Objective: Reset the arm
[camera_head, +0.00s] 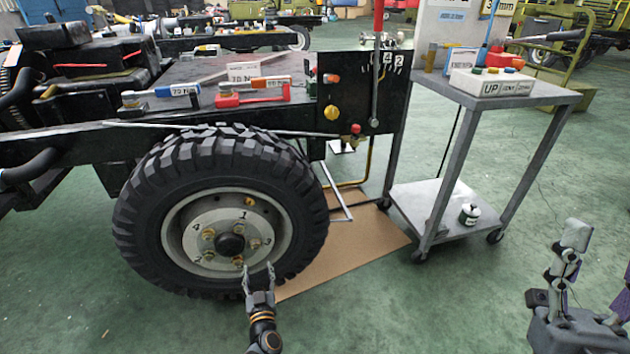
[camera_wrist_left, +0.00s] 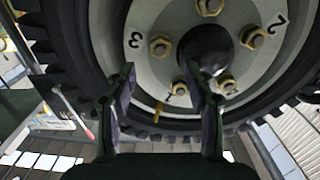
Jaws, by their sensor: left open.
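My left gripper (camera_head: 259,277) is open in the head view, in front of the lower part of a large black wheel (camera_head: 140,215). In the left wrist view its two fingers (camera_wrist_left: 160,82) stand apart with nothing between them, facing the wheel hub (camera_wrist_left: 205,48) and its brass-coloured nuts. I cannot tell whether the fingers touch the wheel. Part of my right arm (camera_head: 570,270) shows at the lower right of the head view. It is folded upward, and its jaw state is unclear.
The wheel sits on a dark chassis frame (camera_head: 75,150) with tools on its top. A grey wheeled cart (camera_head: 540,92) stands right of it, with a labelled box (camera_head: 492,82) on top. A brown board (camera_head: 350,250) lies on the floor. Green floor between the arms is clear.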

